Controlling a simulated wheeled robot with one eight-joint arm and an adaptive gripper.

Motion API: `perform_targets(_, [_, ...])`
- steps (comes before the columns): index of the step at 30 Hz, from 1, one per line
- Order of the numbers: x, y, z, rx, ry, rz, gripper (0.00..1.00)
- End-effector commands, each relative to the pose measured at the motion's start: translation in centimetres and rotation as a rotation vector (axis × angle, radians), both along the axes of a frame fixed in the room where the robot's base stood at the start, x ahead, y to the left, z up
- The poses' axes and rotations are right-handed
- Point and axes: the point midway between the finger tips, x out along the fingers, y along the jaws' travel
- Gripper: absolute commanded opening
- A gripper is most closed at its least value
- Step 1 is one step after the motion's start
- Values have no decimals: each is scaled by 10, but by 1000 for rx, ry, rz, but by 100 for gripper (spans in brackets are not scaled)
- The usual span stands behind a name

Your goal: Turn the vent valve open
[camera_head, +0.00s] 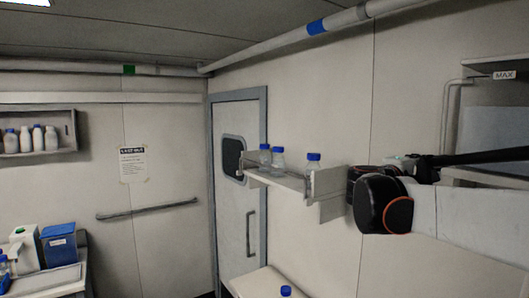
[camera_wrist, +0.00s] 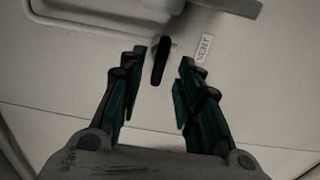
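The vent valve handle (camera_wrist: 160,60), a short black lever, shows in the wrist view on a pale panel, next to a small white label (camera_wrist: 203,48) reading VENT. My gripper (camera_wrist: 158,85) is open in the wrist view, with its two dark green fingers on either side of the lever and gaps on both sides. I cannot tell how far the fingertips are from the panel. In the head view my arm (camera_head: 385,205) reaches in from the right; the valve and the gripper's fingers do not show clearly there.
A wall shelf (camera_head: 290,181) with several blue-capped bottles is left of my arm in the head view. A door (camera_head: 237,190) with a small window stands behind it. A bench at lower left holds a blue box (camera_head: 59,243). A pale ledge (camera_wrist: 190,8) juts out above the lever.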

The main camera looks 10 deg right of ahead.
Motion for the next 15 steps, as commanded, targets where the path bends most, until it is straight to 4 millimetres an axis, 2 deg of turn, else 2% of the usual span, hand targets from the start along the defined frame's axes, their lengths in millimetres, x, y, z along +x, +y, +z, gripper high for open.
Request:
perform_targets(1, [4,-11,2,0,0,-6,32])
perform_targets(6, [14,-34,1,0,0,-3,32])
perform_targets(10, [18,-44,0,0,0,-4,32])
perform_targets(15, [20,-48,0,0,0,-1,32])
